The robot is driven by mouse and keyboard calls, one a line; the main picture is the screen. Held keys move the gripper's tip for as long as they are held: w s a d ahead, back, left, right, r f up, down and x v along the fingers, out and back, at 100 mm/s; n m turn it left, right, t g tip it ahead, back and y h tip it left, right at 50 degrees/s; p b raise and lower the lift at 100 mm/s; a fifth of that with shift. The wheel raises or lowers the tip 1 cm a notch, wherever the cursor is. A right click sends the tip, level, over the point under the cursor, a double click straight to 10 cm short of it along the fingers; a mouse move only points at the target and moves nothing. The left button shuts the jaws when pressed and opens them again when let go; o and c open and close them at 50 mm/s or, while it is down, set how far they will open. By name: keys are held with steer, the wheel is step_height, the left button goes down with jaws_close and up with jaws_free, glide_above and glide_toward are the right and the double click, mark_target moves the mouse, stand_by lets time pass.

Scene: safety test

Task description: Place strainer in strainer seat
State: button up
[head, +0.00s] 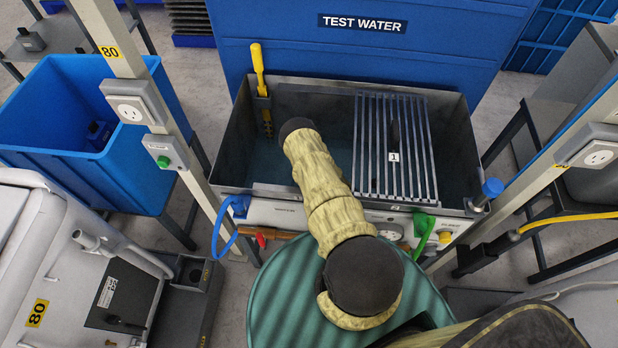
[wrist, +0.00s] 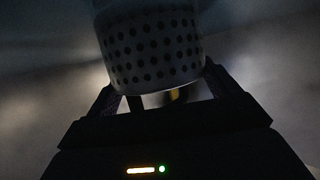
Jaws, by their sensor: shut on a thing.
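The strainer (wrist: 152,48) shows in the wrist view as a pale cylinder with rows of dark round holes. My gripper (wrist: 160,88) is shut on it, with one dark finger at each side. The strainer's upper end is cut off by the picture's top edge. In the head view my arm reaches over the front wall into a dark grey tank (head: 232,150), left of its slatted rack. My own arm hides the gripper and the strainer there. I cannot make out the strainer seat in either view. The wrist view is dark and its background is blurred.
A metal slatted rack (head: 376,150) with a black handle covers the tank's right-centre. A yellow-handled tool (head: 258,70) stands at the back left wall. A blue hose (head: 218,232), green handle (head: 424,232) and blue knob (head: 491,188) line the front. Posts flank the tank.

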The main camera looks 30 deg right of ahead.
steer(key=shift+f, duration=0.2)
steer(key=shift+f, duration=2)
steer(key=shift+f+b, duration=0.1)
steer(key=shift+b, duration=0.2)
steer(key=o, duration=0.9)
steer(key=v, duration=0.7)
steer(key=shift+s+r, duration=0.2)
steer(key=shift+r, duration=0.05)
